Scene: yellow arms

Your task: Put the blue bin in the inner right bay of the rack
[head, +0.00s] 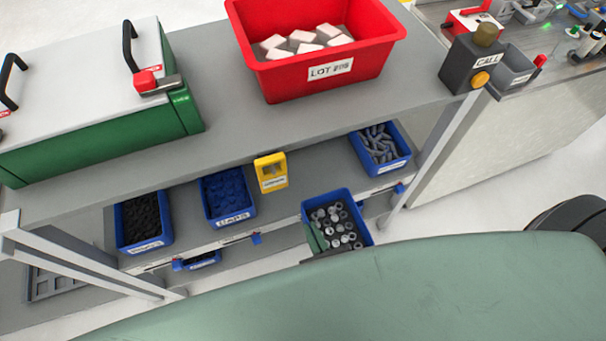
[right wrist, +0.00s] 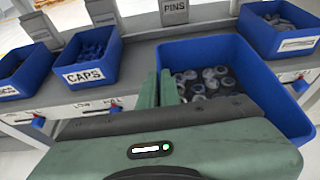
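The blue bin (head: 347,203), filled with grey ring-shaped parts, is in front of the rack's lower shelf, below the gap between the CAPS bin and the rightmost bin. It fills the right of the right wrist view (right wrist: 225,55). My right gripper (head: 314,236) has its green fingers on the bin's left wall, one on each side of it, also seen in the right wrist view (right wrist: 158,88). The bin looks level. The inner right bay (head: 309,174) is an empty stretch of shelf behind it, with a PINS tag (right wrist: 174,12) above. My left gripper is out of view.
The CAPS bin (head: 228,196) and a bin of black parts (head: 145,220) stand left on the shelf; a bin of grey parts (head: 381,147) stands right. A yellow labelled holder (head: 271,172) borders the gap. A red bin (head: 317,60) and green case (head: 110,140) are on top.

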